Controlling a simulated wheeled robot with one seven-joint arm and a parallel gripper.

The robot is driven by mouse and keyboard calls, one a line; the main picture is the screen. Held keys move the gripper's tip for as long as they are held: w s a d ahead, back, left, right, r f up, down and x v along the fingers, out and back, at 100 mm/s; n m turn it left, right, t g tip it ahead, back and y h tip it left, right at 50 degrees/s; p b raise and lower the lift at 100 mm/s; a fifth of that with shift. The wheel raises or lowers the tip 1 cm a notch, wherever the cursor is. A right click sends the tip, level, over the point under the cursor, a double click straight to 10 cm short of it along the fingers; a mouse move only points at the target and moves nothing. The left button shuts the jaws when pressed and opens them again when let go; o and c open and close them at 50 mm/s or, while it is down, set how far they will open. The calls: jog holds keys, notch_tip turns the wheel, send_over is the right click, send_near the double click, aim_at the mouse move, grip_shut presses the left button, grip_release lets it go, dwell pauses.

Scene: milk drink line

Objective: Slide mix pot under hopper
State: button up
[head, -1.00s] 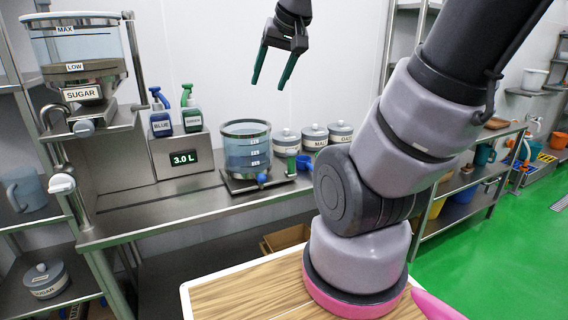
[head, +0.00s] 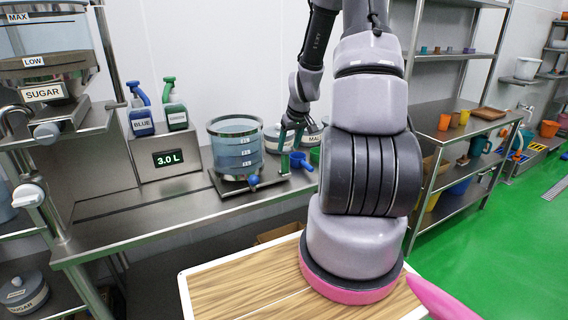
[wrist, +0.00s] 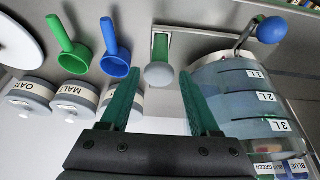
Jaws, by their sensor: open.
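The mix pot (head: 236,148), a clear round vessel with litre marks and bluish walls, stands on a dark metal base (head: 225,187) on the steel counter. A tap with a blue knob (head: 253,180) is at its front. The sugar hopper (head: 45,62) hangs at the far left, apart from the pot. My gripper (head: 291,142) is open just right of the pot. In the wrist view, its green fingers (wrist: 158,88) stand on either side of a round grey knob (wrist: 159,74) on a metal bracket; contact cannot be told. The pot (wrist: 240,100) is beside the right finger.
A blue scoop (head: 299,161) and a green scoop (wrist: 70,48) lie near the knob. Lidded jars (wrist: 72,98) stand close by. Blue (head: 140,110) and green (head: 174,105) spray bottles stand on the 3.0 L display box (head: 167,158).

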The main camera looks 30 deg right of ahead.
aim_at(283, 164)
jog(key=x, duration=1)
jog(key=shift+w+f, duration=0.15)
jog(key=shift+f, duration=0.25)
grip_shut()
